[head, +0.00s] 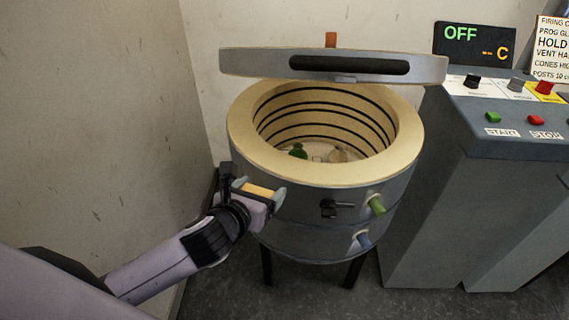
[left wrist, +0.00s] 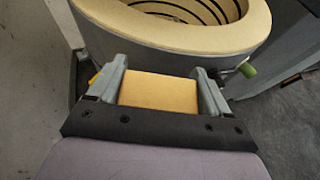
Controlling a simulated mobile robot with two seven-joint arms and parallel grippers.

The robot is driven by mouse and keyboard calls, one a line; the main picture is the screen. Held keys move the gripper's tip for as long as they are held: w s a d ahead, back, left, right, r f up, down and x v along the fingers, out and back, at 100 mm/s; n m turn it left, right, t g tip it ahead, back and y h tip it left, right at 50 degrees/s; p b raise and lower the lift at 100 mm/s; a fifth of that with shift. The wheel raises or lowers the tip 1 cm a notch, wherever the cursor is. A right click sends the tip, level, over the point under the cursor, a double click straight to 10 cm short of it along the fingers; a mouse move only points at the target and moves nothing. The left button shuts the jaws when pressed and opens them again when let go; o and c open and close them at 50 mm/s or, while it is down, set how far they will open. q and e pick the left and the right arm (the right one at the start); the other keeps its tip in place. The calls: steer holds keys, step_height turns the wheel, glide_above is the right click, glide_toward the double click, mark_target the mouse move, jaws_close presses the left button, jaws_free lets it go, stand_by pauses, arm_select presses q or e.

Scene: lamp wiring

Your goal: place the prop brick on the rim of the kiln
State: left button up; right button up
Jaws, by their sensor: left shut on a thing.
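The kiln (head: 300,208) is a round grey drum with a wide cream rim (head: 243,138) and a ringed inner wall. Its grey lid (head: 240,62) is raised above the opening. My left gripper (head: 262,190) is shut on the prop brick (head: 257,189), a tan block, at the kiln's front left side, outside and lower than the rim. In the left wrist view the brick (left wrist: 160,91) sits between the two fingers, and the kiln rim (left wrist: 150,28) lies beyond it, apart from the brick. My right gripper is not in view.
Inside the kiln are a green item (head: 298,151) and a pale item (head: 337,156). A grey control console (head: 440,190) stands at right. A wall is close at left.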

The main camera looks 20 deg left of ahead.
arm_select(q)
step_height(320, 180, up, 8)
steer(key=h+p, duration=0.1)
steer(key=p, duration=0.1)
glide_above(291, 161)
steer(key=shift+m, duration=0.4)
step_height(291, 161, down, 10)
steer(key=shift+r+b, duration=0.15)
steer(key=shift+b, duration=0.55)
steer(key=o, duration=1.1)
